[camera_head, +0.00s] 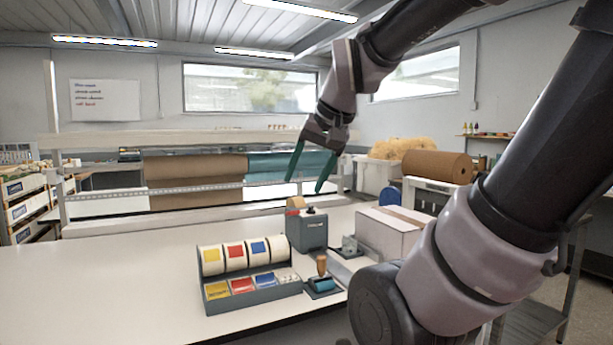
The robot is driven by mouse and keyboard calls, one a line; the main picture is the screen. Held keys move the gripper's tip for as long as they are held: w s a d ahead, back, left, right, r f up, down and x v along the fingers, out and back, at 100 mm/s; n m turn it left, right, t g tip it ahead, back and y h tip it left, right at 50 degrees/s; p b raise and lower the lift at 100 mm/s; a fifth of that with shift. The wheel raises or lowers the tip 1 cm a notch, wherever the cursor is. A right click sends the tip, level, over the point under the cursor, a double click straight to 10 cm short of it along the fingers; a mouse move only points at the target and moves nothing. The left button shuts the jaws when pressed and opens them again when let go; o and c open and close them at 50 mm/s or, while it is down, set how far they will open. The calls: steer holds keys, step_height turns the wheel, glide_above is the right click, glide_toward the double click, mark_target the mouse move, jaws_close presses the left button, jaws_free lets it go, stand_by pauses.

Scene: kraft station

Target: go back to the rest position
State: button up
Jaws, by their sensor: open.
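My gripper (311,170) hangs in the air above the far part of the white table (130,275), with its green fingers pointing down and spread apart. It is open and nothing shows between the fingers. My arm reaches in from the right side and bends down to the gripper. Below the gripper stands a grey tape dispenser (308,232), with a clear gap between them.
A grey organizer (254,295) with label rolls and coloured compartments stands on the table. Beside it are a wooden-handled stamp (321,268) and a closed carton (392,232). Paper rolls (195,180) hang behind. The table's left part is clear.

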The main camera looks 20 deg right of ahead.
steer(key=shift+s+a+r+n+t, duration=0.1)
steer(key=shift+s+a+n+t, duration=0.15)
steer(key=shift+s, duration=0.35)
steer(key=shift+s+a+r+n+t, duration=0.15)
steer(key=shift+s+a, duration=0.15)
steer(key=shift+s, duration=0.25)
stand_by(0.5)
